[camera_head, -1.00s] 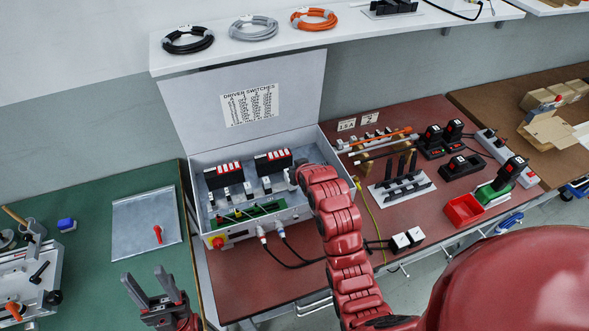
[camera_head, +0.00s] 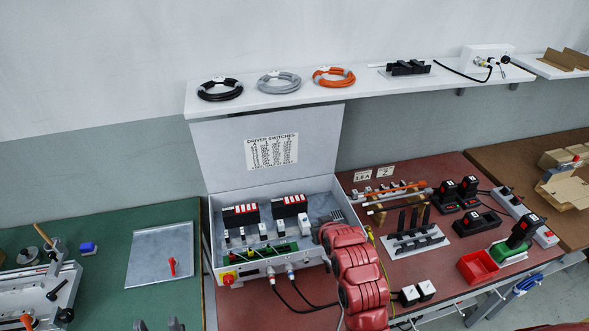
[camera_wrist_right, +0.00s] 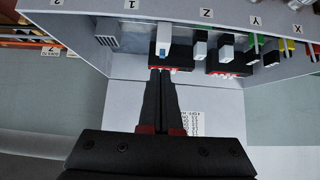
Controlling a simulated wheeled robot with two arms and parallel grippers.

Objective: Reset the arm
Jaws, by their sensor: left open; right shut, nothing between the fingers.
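My right gripper (camera_wrist_right: 161,73) is shut and empty in the right wrist view. Its dark fingertips appear just below a white switch with a blue face (camera_wrist_right: 164,40); I cannot tell whether they touch it. In the head view my red right arm ends over the right front of the open grey switch box (camera_head: 232,262), and its fingers are hard to make out. My left gripper (camera_head: 157,325) is open and empty at the bottom edge of the head view, with only its fingertips showing. The box lid (camera_head: 228,165) stands open with a printed switch table on it.
A metal plate with a red handle (camera_head: 150,262) lies on the green bench at left. A black rack (camera_head: 415,240), red bin (camera_head: 477,267) and several tools stand on the red bench. A white shelf (camera_head: 300,98) holding cable coils runs above.

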